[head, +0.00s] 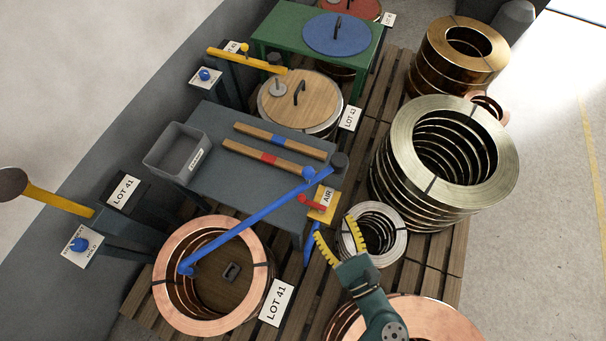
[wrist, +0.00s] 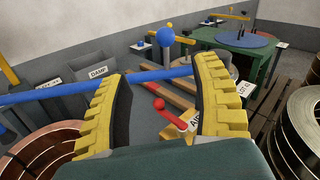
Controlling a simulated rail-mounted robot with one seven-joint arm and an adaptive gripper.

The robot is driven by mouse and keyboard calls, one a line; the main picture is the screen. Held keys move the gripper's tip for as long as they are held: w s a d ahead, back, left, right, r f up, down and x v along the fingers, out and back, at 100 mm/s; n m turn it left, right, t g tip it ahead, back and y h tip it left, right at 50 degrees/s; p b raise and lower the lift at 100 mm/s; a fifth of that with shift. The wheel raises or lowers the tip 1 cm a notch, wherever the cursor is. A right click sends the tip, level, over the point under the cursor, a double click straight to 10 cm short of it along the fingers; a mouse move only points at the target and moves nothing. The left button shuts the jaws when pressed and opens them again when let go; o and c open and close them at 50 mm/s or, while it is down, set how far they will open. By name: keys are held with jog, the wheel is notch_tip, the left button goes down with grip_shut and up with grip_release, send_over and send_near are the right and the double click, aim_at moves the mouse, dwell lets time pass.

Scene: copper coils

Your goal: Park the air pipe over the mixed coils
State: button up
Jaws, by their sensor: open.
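The air pipe (head: 262,218) is a long blue bar. It runs from a post beside the yellow AIR plate (head: 325,200) down-left, its low end over the open centre of the copper coil (head: 176,252) marked LOT 41. In the wrist view the pipe (wrist: 155,76) crosses the gap between my fingers, beyond them; I cannot tell any contact. My gripper (head: 334,228) is open and empty, beside the small silver coil. A blue ball (wrist: 165,36) shows above the pipe. No label in view reads "mixed", so I cannot tell which coils those are.
A red valve handle (head: 311,203) sits by the AIR plate. A grey table (head: 213,132) holds a grey bin (head: 178,152) and wooden bars. A silver coil stack (head: 400,150) and a brass one (head: 430,55) stand right. The far-right floor is clear.

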aim_at(308, 172)
jog(key=x, duration=1.5)
jog(key=shift+w+d+f+b, duration=0.2)
jog(key=shift+w+f+b, duration=0.1)
jog(key=shift+w, duration=0.2)
grip_shut()
